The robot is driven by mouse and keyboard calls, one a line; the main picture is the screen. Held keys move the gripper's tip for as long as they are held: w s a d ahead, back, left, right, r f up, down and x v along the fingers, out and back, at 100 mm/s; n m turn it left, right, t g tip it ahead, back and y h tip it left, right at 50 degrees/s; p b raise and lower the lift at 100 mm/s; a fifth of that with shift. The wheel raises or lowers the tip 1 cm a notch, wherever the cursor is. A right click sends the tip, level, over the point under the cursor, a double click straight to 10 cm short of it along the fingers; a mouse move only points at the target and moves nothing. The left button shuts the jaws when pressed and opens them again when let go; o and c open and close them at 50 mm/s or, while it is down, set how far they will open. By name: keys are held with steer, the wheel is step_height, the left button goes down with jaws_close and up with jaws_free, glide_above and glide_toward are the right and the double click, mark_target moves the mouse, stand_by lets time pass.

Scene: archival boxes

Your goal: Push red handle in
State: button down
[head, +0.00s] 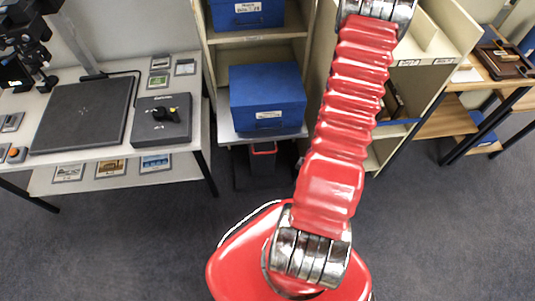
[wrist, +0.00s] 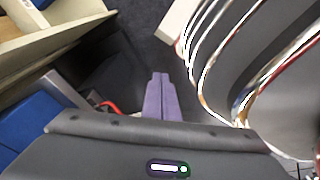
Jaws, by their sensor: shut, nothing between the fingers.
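A red strip (head: 264,152), likely the red handle, shows at the top of a dark upright object below the shelf in the head view. In the wrist view a small red curved piece (wrist: 108,106) shows left of the fingers, partly hidden by my wrist housing. I cannot tell for sure that both are the same part. My gripper (wrist: 160,76) is shut and empty, its two purple fingers side by side. The fingers appear apart from the red piece, to its right. My gripper is out of the head view.
A blue box (head: 267,98) sits on the shelf above the dark object, with another blue box (head: 247,14) higher up. A table (head: 183,142) with a flat dark panel (head: 84,115) stands at the left. Open shelving stands at the right. Grey floor (head: 120,240) is clear in front.

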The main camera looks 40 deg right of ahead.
steer(key=w+a+r+n+t, duration=0.1)
steer(key=w+n+t, duration=0.3)
steer(key=w, duration=0.5)
steer(key=shift+w+r+n+t, duration=0.2)
steer(key=shift+r+n+t, duration=0.1)
steer(key=shift+r+n, duration=0.5)
